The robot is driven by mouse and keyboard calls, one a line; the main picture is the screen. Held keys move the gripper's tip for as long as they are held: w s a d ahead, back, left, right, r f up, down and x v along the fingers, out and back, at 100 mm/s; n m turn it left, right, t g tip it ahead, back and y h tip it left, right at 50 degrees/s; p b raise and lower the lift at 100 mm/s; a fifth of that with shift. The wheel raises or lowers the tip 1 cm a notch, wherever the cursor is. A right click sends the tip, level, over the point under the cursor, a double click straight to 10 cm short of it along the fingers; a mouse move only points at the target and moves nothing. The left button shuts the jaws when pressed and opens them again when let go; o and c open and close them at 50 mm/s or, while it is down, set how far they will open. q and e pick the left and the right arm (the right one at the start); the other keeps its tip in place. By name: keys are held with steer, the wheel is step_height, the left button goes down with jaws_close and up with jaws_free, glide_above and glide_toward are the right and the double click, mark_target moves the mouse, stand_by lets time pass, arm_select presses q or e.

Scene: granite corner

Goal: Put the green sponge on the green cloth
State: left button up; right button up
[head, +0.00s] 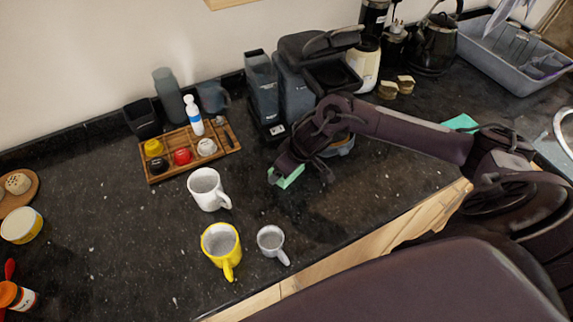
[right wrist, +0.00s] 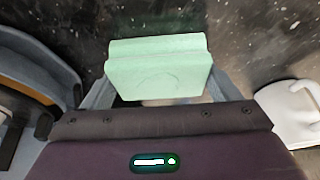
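The pale green sponge (head: 290,178) is at the fingertips of my right gripper (head: 298,172), over the middle of the dark counter, right of the white mug. In the right wrist view the sponge (right wrist: 158,68) sits between the two fingers of the right gripper (right wrist: 158,88), which are closed against its sides. A flat green patch, apparently the green cloth (head: 461,122), lies farther right on the counter behind my right arm, which hides part of it. My left gripper is not in view.
A white mug (head: 207,190), a yellow mug (head: 221,246) and a small grey cup (head: 271,241) stand left and in front. A wooden tray (head: 160,178) holds small items. A coffee machine (head: 296,92) stands behind. A grey basin (head: 490,58) is at back right.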

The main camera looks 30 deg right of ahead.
steer(key=o, duration=0.3)
